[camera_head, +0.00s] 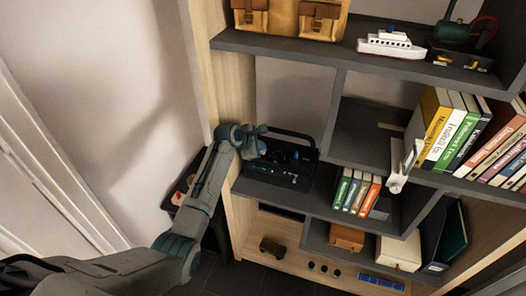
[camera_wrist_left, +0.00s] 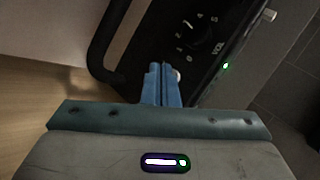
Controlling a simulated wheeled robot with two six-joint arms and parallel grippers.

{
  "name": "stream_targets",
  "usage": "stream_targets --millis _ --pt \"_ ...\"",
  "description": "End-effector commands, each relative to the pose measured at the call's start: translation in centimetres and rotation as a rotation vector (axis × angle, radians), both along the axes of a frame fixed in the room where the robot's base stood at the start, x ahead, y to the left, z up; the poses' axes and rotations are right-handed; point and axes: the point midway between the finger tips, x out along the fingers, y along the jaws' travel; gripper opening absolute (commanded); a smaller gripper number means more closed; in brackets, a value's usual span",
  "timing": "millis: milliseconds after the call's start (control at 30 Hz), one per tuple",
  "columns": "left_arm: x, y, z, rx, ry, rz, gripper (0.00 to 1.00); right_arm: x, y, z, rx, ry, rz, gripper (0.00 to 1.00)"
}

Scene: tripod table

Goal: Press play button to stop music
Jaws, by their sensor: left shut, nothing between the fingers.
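A black radio (camera_head: 282,176) with a carrying handle stands on a dark shelf in the head view. Its panel (camera_wrist_left: 190,48) fills the upper middle of the left wrist view, with a marked dial (camera_wrist_left: 199,38) and a lit green light (camera_wrist_left: 226,66). My left gripper (camera_head: 259,147) is shut and empty over the radio's left part. Its blue fingertips (camera_wrist_left: 163,68) lie against or just above the panel; I cannot tell if they touch. A small pale round part (camera_wrist_left: 177,74) shows just right of the fingertips, partly hidden. I cannot make out which control is the play button.
The radio handle (camera_wrist_left: 101,45) rises left of the fingers. Green and orange books (camera_head: 357,192) stand right of the radio. The shelf above holds a toy ship (camera_head: 390,45). A wooden side panel (camera_head: 226,85) is close to my left arm.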

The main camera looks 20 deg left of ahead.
Motion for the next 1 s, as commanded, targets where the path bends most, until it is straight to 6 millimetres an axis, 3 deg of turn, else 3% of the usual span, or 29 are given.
stream_targets --millis 1000 --pt "-0.02 -0.02 -0.92 0.001 0.0 -0.001 0.0 0.0 -0.31 0.28 -0.003 0.0 0.001 0.36"
